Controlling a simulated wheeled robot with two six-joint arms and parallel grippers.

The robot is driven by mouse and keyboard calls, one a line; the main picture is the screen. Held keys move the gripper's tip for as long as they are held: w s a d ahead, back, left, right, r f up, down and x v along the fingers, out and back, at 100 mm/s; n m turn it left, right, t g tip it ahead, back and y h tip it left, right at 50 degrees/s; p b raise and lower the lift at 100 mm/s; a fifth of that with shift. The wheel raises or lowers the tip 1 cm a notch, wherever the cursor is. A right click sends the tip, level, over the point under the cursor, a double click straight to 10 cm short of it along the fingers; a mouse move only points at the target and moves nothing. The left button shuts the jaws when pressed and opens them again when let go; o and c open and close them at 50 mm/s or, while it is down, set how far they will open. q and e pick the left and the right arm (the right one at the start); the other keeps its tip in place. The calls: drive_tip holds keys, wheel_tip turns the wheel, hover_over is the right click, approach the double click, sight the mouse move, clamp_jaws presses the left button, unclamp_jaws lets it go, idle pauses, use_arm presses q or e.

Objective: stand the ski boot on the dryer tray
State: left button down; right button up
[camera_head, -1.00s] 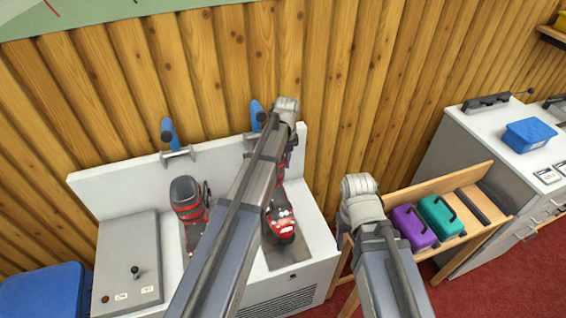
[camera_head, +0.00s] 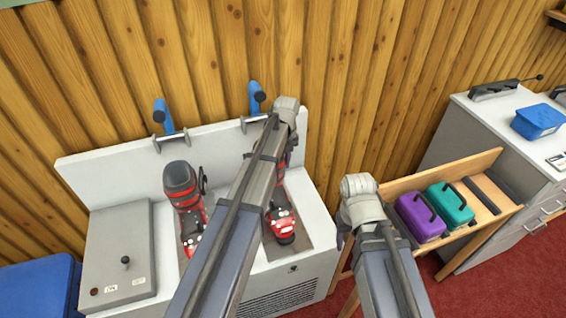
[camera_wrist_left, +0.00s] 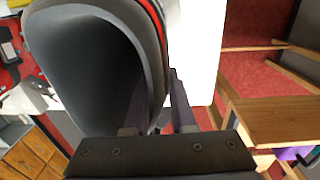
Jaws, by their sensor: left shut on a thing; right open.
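A black and red ski boot (camera_head: 283,226) is over the right dark tray (camera_head: 303,246) of the white dryer; my left arm hides much of it. I cannot tell whether its sole touches the tray. My left gripper (camera_wrist_left: 168,100) is shut on the boot's upper rim; the dark opening of the boot (camera_wrist_left: 85,60) fills the upper left of the left wrist view. In the head view its fingers are hidden behind the wrist. My right gripper (camera_head: 341,240) is open and empty, low to the right of the dryer, mostly hidden by its arm.
A second boot (camera_head: 181,183) stands on the left tray. Blue-tipped posts (camera_head: 163,118) rise behind. A grey control box (camera_head: 120,250) is at left, a blue bin (camera_head: 38,285) beyond. A wooden bench (camera_head: 488,250) with purple (camera_head: 421,218) and teal (camera_head: 451,204) cases stands at right.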

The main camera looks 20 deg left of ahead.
use_arm(q)
drive_tip(key=shift+f+b, duration=0.45)
drive_tip(key=shift+f, duration=0.1)
idle(0.6)
drive_tip(key=c, duration=0.7)
unclamp_jaws()
drive_tip(key=shift+r, duration=0.15)
wheel_tip(320, 180, up, 8)
drive_tip(key=p, duration=0.8)
drive_tip(key=shift+d, duration=0.15)
drive_tip(key=shift+f, duration=0.2)
